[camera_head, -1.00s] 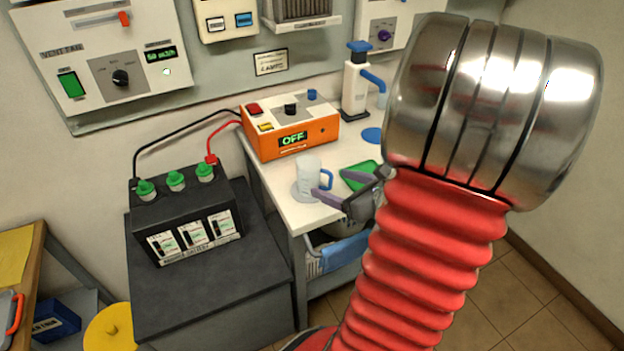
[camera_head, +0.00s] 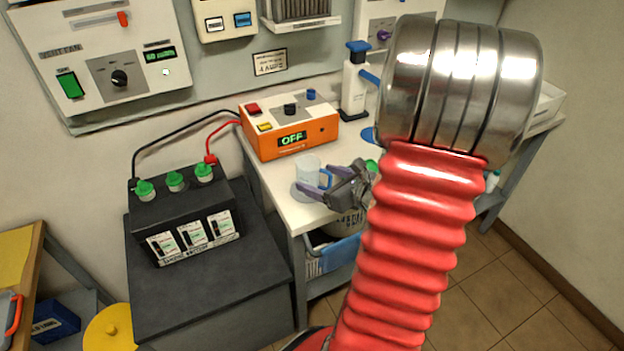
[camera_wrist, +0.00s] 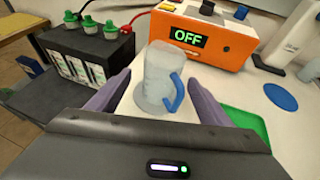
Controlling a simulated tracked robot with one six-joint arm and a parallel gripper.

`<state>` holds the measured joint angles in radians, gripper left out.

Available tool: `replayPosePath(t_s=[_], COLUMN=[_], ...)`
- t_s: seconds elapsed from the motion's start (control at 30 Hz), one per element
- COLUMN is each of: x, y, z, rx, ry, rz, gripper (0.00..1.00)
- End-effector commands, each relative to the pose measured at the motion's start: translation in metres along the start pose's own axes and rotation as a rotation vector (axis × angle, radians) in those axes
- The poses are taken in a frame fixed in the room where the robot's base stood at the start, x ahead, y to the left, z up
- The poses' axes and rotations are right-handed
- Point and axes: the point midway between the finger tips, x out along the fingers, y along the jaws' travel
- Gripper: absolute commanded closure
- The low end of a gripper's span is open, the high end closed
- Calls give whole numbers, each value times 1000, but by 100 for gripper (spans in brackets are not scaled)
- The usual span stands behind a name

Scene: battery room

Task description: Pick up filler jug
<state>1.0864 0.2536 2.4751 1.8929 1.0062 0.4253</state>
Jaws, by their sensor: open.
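The filler jug (camera_head: 307,171) is a translucent pale jug with a blue handle. It stands upright on a round grey disc (camera_head: 303,192) near the front left edge of the white table. In the wrist view the jug (camera_wrist: 158,72) is ahead of and between the two purple fingers, its handle towards the right finger. My gripper (camera_head: 316,182) is open and empty, just right of the jug in the head view. In the wrist view the gripper (camera_wrist: 155,95) shows clear gaps on both sides of the jug.
An orange charger (camera_head: 288,130) reading OFF stands behind the jug. A black battery (camera_head: 187,215) with green caps is to the left, wired to the charger. A green tray (camera_wrist: 246,122) lies right of the jug. A blue disc (camera_wrist: 281,97) and a pump bottle (camera_head: 355,85) are further right.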

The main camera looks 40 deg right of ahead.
Motion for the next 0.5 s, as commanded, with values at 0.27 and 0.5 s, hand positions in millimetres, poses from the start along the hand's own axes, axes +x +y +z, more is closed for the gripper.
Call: replayPosePath(t_s=[0.27,0.5], x=[33,49], y=[-2,-3], z=[2,1], rx=[0,0], ry=[0,1], rz=[4,2], gripper=[27,27])
